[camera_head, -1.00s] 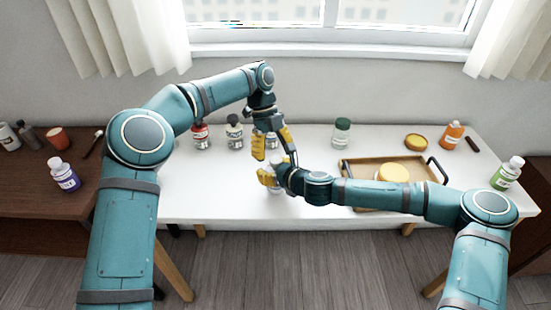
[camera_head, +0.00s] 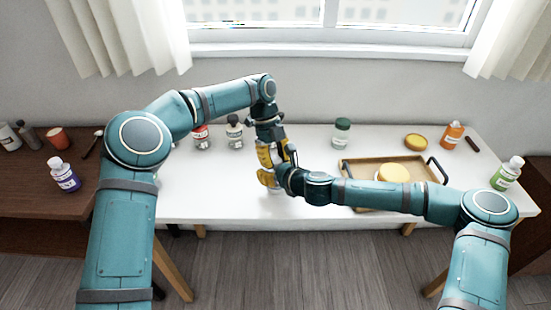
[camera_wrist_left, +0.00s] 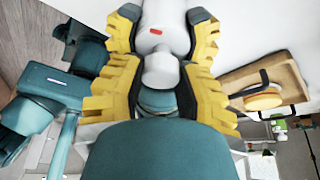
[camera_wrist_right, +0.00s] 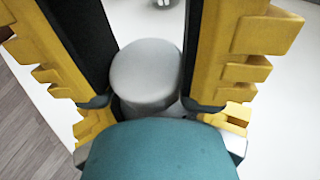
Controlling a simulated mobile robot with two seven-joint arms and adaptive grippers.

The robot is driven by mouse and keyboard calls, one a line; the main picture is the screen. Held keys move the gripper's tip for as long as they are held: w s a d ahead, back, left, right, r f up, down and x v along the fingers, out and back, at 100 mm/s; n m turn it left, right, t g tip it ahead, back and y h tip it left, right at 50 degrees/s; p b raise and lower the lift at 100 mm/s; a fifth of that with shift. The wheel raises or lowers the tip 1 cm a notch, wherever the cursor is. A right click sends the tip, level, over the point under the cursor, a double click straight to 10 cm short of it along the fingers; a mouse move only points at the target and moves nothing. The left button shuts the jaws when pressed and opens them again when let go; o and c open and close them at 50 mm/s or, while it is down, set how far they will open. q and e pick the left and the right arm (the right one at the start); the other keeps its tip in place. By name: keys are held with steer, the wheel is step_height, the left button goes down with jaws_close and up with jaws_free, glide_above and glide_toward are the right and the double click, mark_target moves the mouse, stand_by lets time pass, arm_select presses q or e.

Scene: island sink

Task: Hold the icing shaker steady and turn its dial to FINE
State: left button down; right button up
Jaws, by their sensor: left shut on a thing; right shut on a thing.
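The icing shaker is mostly hidden by my grippers in the head view. In the left wrist view, a white cylinder of the icing shaker (camera_wrist_left: 160,70) with a small red mark sits between the yellow fingers. In the right wrist view, a plain grey-white round end of it (camera_wrist_right: 147,75) shows between the fingers. My left gripper (camera_head: 265,154) reaches down from above and is shut on the shaker. My right gripper (camera_head: 270,178) comes in from the right, just below it, and is also shut on the shaker. I cannot read the dial's setting.
A wooden tray (camera_head: 358,174) with a yellow-lidded container (camera_head: 394,172) lies to the right. A green-lidded jar (camera_head: 342,132), yellow lid (camera_head: 416,141), orange bottle (camera_head: 452,135) and green bottle (camera_head: 507,173) stand around it. A dark-capped bottle (camera_head: 235,132) stands behind left.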

arm_select(q)
steer(key=shift+s+n+t+h, duration=0.1)
steer(key=shift+n+t+h, duration=0.3)
steer(key=shift+n, duration=1.1)
steer(key=c, duration=0.6)
jaws_free()
steer(key=shift+o, duration=0.2)
steer(key=shift+r, duration=0.1)
steer(key=v, duration=1.1)
steer(key=shift+a+r, duration=0.15)
steer(key=shift+r, duration=0.15)
